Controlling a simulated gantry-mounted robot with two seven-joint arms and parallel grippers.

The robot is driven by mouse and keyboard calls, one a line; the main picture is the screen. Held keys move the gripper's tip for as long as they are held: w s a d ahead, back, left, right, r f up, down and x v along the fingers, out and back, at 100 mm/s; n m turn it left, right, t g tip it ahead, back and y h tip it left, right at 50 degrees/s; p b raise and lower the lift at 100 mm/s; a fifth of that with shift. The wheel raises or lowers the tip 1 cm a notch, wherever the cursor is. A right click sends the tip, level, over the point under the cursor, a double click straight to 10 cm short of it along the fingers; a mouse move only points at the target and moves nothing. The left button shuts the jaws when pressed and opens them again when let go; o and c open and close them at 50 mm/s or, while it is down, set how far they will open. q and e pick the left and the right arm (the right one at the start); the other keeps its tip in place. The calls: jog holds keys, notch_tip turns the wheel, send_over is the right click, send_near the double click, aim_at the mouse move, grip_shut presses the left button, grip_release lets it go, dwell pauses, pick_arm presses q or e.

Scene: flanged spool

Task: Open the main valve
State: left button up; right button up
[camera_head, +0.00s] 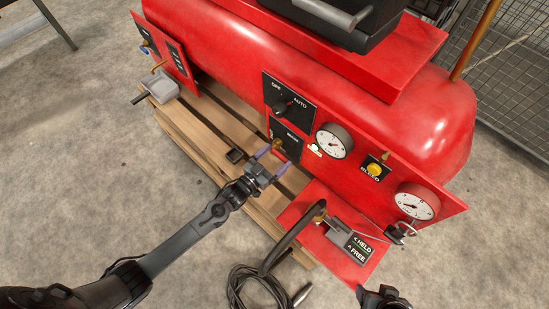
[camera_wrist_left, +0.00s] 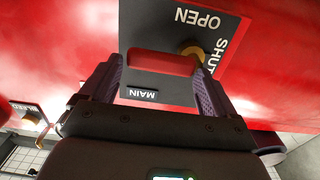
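The main valve's black plate (camera_head: 286,149) is on the front of the red tank, below the OFF/AUTO switch. In the left wrist view the plate (camera_wrist_left: 225,30) reads OPEN, SHUT and MAIN, upside down. Its red lever (camera_wrist_left: 163,62) lies across the view by a brass stem (camera_wrist_left: 192,52), nearer the MAIN label than OPEN. My left gripper (camera_head: 272,160) is at the valve with its fingers spread. In the wrist view the fingers (camera_wrist_left: 160,85) stand at either end of the visible red lever; contact is unclear. My right gripper (camera_head: 384,296) shows only partly at the bottom edge.
An OFF/AUTO switch (camera_head: 283,106), a gauge (camera_head: 334,141), a yellow button (camera_head: 375,169) and a second gauge (camera_head: 417,201) sit near the valve. A red plate with a HELD/FREE label (camera_head: 360,248) and a black hose (camera_head: 290,238) are lower right. The wooden pallet (camera_head: 208,140) lies below.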

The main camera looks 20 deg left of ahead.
pick_arm(q)
jog(key=c, duration=1.1)
jog(key=shift+c, duration=0.2)
pick_arm(e)
jog(key=shift+d, duration=0.15)
